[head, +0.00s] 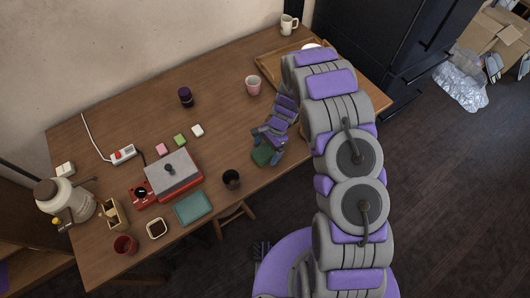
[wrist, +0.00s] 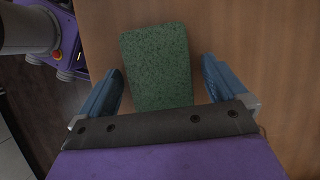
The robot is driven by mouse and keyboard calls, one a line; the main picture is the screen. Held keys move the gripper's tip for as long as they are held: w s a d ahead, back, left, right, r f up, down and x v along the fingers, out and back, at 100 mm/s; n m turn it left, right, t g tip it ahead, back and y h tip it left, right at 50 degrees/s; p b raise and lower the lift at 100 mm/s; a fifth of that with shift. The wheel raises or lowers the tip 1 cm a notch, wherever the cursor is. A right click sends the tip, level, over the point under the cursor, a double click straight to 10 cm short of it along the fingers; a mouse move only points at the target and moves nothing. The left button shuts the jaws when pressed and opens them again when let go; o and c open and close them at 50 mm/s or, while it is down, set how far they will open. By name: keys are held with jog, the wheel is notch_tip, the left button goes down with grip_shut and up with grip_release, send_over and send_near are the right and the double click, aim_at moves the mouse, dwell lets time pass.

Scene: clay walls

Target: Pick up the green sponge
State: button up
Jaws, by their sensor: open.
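The green sponge (wrist: 157,65) is a speckled dark green block lying flat on the wooden table. In the wrist view it sits between the two open blue fingers of my gripper (wrist: 163,85), with a gap on each side. Its near end is hidden behind the gripper body. In the head view the sponge (head: 262,155) lies near the table's front edge, with my gripper (head: 266,144) over and beside it, partly covering it.
A black cup (head: 231,179) stands left of the sponge. A pink cup (head: 253,85) and a dark purple cup (head: 185,97) stand farther back. A teal tray (head: 193,207) and a grey-lidded red grill (head: 172,175) are at the left. Bare table lies behind the sponge.

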aim_at(263, 155)
jog(key=shift+f, duration=0.1)
jog(key=c, duration=1.1)
jog(key=shift+o, duration=0.2)
jog(key=shift+r, duration=0.45)
jog(key=r, duration=0.1)
jog(key=r+p, duration=0.1)
jog(key=r, duration=0.1)
jog(key=shift+s+r, duration=0.25)
jog(key=shift+s, duration=0.05)
jog(key=s+d+p, duration=0.1)
jog(key=s+d, duration=0.2)
jog(key=s, duration=0.4)
jog(key=s+d+r+p, duration=0.1)
jog(key=s+d, duration=0.2)
jog(key=s, duration=0.4)
jog(key=shift+d, duration=0.15)
